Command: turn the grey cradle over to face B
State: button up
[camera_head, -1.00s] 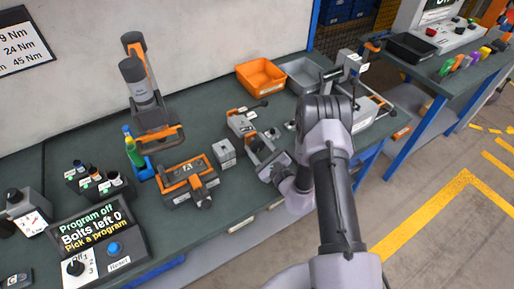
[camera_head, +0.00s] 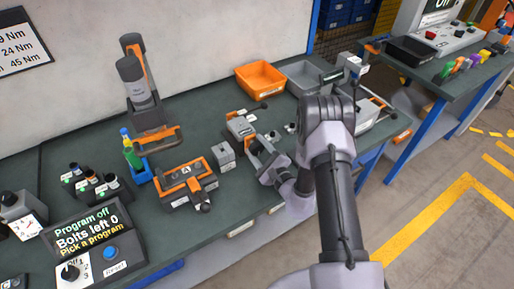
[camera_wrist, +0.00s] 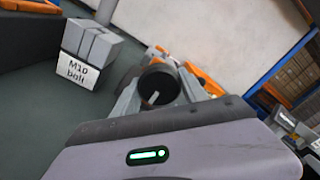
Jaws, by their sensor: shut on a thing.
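The cradle (camera_head: 176,190) is a grey and orange fixture on the bench with the letter A facing up. No letter B shows. My gripper (camera_head: 258,150) is to the right of the cradle, apart from it, low over the bench. In the wrist view my gripper (camera_wrist: 158,95) is shut on a dark round cylinder (camera_wrist: 158,79) with an open end. What the cylinder belongs to is hard to tell. My wrist hides part of the bench around it in the head view.
A grey M10 bolt block (camera_head: 224,154) stands between the cradle and my gripper. A grey and orange device (camera_head: 239,125) is just behind the gripper. An upright tool (camera_head: 139,85) stands behind the cradle. An orange bin (camera_head: 261,76) is at the back. A control panel (camera_head: 93,240) is front left.

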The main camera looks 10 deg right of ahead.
jog(key=o, duration=1.4)
jog(key=shift+c, duration=0.2)
jog(key=shift+s, duration=0.1)
jog(key=p+v, duration=0.2)
jog(key=v, duration=1.5)
jog(key=shift+r, duration=0.15)
